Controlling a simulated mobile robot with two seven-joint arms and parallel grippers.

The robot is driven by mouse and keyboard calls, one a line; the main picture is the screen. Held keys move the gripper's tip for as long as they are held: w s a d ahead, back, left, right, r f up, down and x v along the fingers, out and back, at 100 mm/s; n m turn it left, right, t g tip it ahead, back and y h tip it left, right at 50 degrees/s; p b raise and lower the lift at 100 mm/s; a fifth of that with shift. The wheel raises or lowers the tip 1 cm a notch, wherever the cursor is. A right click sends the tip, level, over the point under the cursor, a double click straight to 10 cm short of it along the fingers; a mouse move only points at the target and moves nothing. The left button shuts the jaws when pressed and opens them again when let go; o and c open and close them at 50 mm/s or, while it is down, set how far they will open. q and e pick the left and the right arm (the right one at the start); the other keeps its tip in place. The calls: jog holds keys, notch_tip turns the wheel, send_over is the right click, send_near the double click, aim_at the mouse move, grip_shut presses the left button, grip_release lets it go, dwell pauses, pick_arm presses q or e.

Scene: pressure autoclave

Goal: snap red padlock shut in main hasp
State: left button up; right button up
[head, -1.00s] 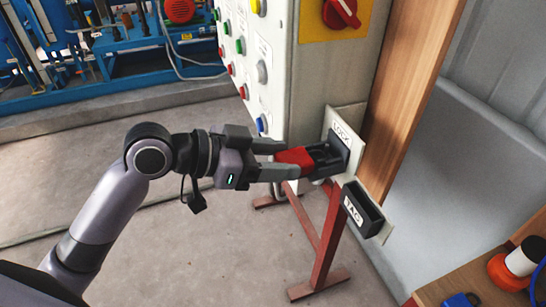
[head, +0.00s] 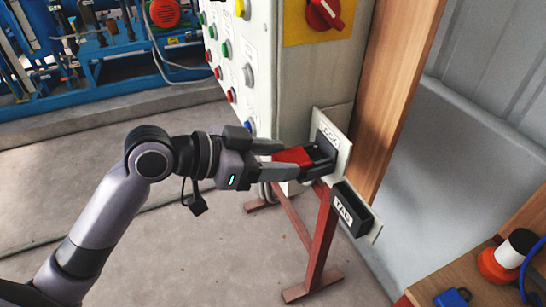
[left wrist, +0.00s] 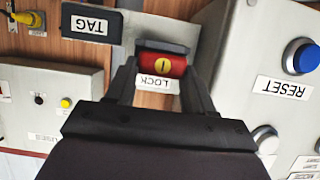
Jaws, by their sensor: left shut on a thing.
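The red padlock (head: 293,157) is between the fingers of my left gripper (head: 290,160), which is shut on it. The padlock is at the black holder (head: 320,160) on the LOCK plate, at the cabinet's lower right. I cannot tell whether it touches the holder. In the left wrist view the padlock's red face (left wrist: 162,64) with a brass keyhole shows between the fingers, beside the LOCK label (left wrist: 158,84). Its shackle is hidden. A red rotary switch (head: 324,12) on a yellow plate is above; I cannot make out a hasp there. My right gripper is not in view.
A black TAG holder (head: 350,208) sits just right of and below the LOCK plate. A wooden post (head: 400,90) rises behind. The cabinet's button face (head: 228,60) is left. A shelf (head: 480,275) at lower right holds an orange-and-white object (head: 505,255) and a blue one (head: 453,298).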

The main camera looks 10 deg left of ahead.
pick_arm(q)
jog(key=o, duration=1.2)
jog(key=shift+b+v, duration=0.65)
jog(key=shift+v, duration=2.95)
jog(key=w+a+f+n+t+y, duration=0.1)
jog(key=a+f+n+t+y, duration=0.15)
jog(key=f, duration=0.55)
jog(key=w+a+f+n+t+y, duration=0.15)
jog(key=f+n, duration=0.25)
jog(key=f, duration=0.5)
jog(key=s+a+f+y, duration=0.1)
jog(key=s+f, duration=0.3)
jog(key=f, duration=0.2)
jog(key=s+a+f+n+y, duration=0.1)
jog(key=s+f+y, duration=0.1)
jog(key=s+f, duration=0.3)
jog(key=s+a+f+n+g+y, duration=0.1)
jog(key=s+f+y, duration=0.1)
jog(key=s+f, duration=0.3)
notch_tip(320, 180, down, 2)
jog(key=shift+f, duration=0.1)
